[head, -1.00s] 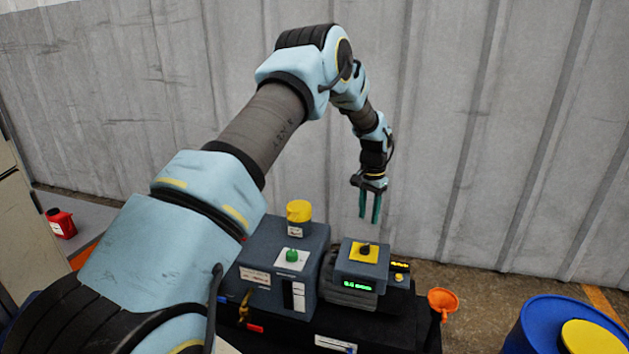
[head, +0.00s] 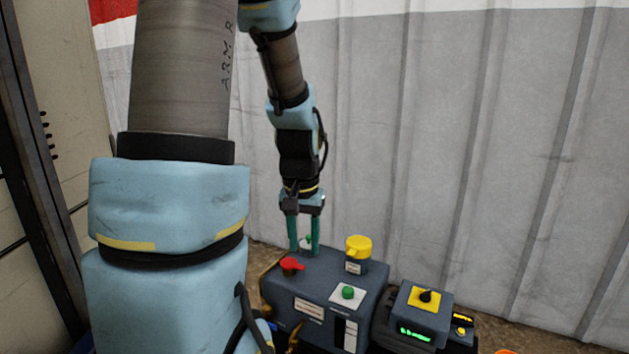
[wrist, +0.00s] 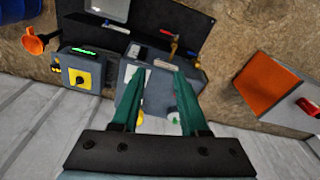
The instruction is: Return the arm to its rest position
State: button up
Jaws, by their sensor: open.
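My arm rises at the left of the head view and bends down from the top. My gripper (head: 303,240) hangs pointing down with its two green fingers apart and nothing between them. In the head view it overlaps the back left of the grey furnace unit (head: 322,290), near a red knob (head: 291,266). It also shows in the wrist view (wrist: 156,100), open, with the grey unit (wrist: 150,97) beyond the fingers. I cannot tell the exact gap between the fingertips and the unit.
The unit carries a yellow-capped part (head: 358,249) and a green button (head: 348,292). A smaller box with a black knob and green display (head: 416,332) stands to its right. The wrist view shows an orange funnel (wrist: 35,43) and a red container (wrist: 307,107). A corrugated wall (head: 470,160) stands behind.

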jog(key=s+a+n, duration=0.2)
jog(key=s+a, duration=0.3)
jog(key=s, duration=0.2)
notch_tip(320, 180, up, 19)
jog(key=p, duration=1.8)
jog(key=shift+w+d+f, duration=0.2)
jog(key=shift+d, duration=0.05)
dwell(3.2)
